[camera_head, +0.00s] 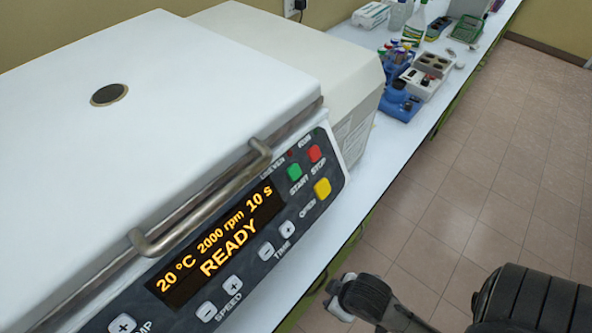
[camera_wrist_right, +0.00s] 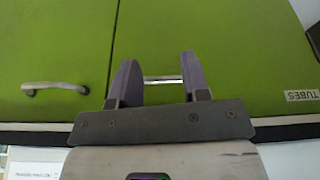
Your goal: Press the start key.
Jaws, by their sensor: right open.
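The green start key (camera_head: 295,172) is on the dark front panel of a white centrifuge (camera_head: 60,85) in the head view, with the word START under it. The lit display (camera_head: 215,245) reads 20 °C, 2000 rpm, 10 s and READY. My right gripper (camera_head: 345,298) is at the lower right, over the floor side of the bench edge and well apart from the start key. In the right wrist view its fingers (camera_wrist_right: 160,78) are spread and empty, facing green cabinet doors. My left gripper is not in view.
The red stop key (camera_head: 315,153) and yellow open key (camera_head: 322,188) sit close to the start key. A metal handle bar (camera_head: 205,205) stands out from the lid front. Racks and bottles stand farther along the bench. Cabinet doors (camera_wrist_right: 60,45) have protruding handles. The tiled floor (camera_head: 500,160) is clear.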

